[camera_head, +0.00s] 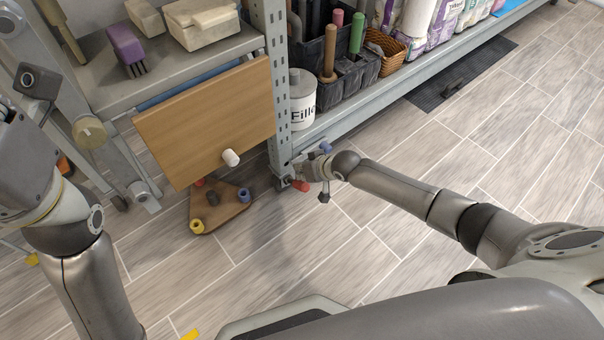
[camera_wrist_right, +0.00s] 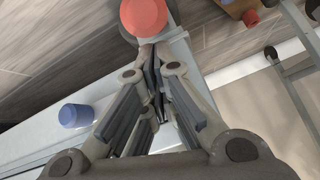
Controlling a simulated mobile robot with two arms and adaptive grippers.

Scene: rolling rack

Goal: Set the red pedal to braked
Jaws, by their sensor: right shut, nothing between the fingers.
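The red pedal (camera_head: 300,185) sticks out low at the foot of the grey rack post, just above the floor. In the right wrist view the red pedal (camera_wrist_right: 143,18) is a round red cap at the top edge, just beyond my fingertips. A blue pedal (camera_head: 325,148) sits higher by the rack; it also shows in the wrist view (camera_wrist_right: 76,115). My right gripper (camera_head: 296,174) is shut and empty beside the red pedal; its fingertips (camera_wrist_right: 152,55) are close to the cap, and contact is unclear.
A wooden board (camera_head: 210,120) with a white knob (camera_head: 230,158) stands left of the post. A wooden triangular base (camera_head: 222,212) with coloured pegs lies on the floor. The lower rack shelf holds a white canister (camera_head: 302,100) and bins. Floor to the right is largely clear.

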